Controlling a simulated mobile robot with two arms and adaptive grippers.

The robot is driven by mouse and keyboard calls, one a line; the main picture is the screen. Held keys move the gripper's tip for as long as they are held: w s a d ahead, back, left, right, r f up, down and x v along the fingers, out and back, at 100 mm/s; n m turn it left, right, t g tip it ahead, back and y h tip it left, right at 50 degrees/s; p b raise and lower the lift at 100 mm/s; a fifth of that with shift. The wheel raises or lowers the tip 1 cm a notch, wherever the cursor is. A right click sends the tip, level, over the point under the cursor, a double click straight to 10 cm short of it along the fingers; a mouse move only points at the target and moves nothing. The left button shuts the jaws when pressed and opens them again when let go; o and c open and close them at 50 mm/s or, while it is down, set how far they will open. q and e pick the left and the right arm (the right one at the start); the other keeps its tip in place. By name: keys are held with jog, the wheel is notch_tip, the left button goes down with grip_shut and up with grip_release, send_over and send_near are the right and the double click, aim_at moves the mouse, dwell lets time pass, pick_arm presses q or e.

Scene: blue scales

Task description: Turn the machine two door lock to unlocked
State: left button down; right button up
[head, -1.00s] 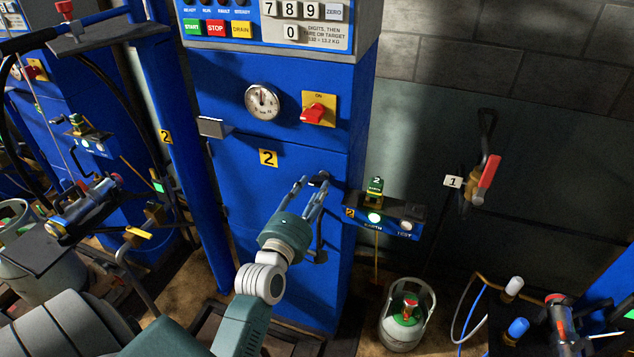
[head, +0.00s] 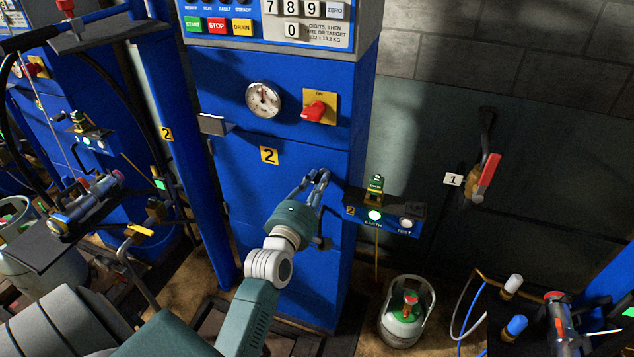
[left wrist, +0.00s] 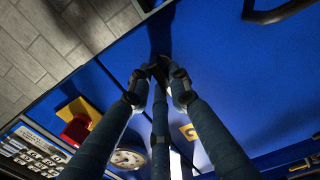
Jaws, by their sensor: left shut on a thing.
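Machine two's blue door (head: 255,185) stands at the middle of the head view, with a yellow "2" plate (head: 269,155) on it. My left gripper (head: 319,178) is at the door's upper right edge, its fingers shut on the small dark door lock (left wrist: 158,64). In the left wrist view the fingertips (left wrist: 158,76) close together around the lock, which shows only in part. The fingers hide the lock in the head view, and its turned position cannot be read. My right gripper is not in view.
Above the door are a round gauge (head: 263,99) and a red switch (head: 318,111) on a yellow plate. A dark door handle (left wrist: 275,12) is close to the lock. A small shelf (head: 385,213) with lit buttons juts out at the right. A gas cylinder (head: 406,315) stands below it.

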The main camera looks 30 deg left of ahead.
pick_arm(q)
jog(key=m+p, duration=0.2)
jog(key=m, duration=0.2)
jog(key=shift+d+r+p, duration=0.1)
jog(key=shift+r+p, duration=0.05)
jog(key=shift+p, duration=0.2)
jog(key=m+p, duration=0.2)
jog(key=m, duration=0.2)
jog(key=shift+d+m, duration=0.15)
jog(key=shift+m, duration=0.15)
jog(key=m+p, duration=0.1)
jog(key=m, duration=0.5)
jog(key=m+p, duration=0.1)
jog(key=m, duration=0.2)
jog(key=shift+w+d+f+p, duration=0.1)
jog(key=shift+d+f+p, duration=0.1)
jog(key=shift+f+p, duration=0.1)
jog(key=c, duration=1.6)
grip_release()
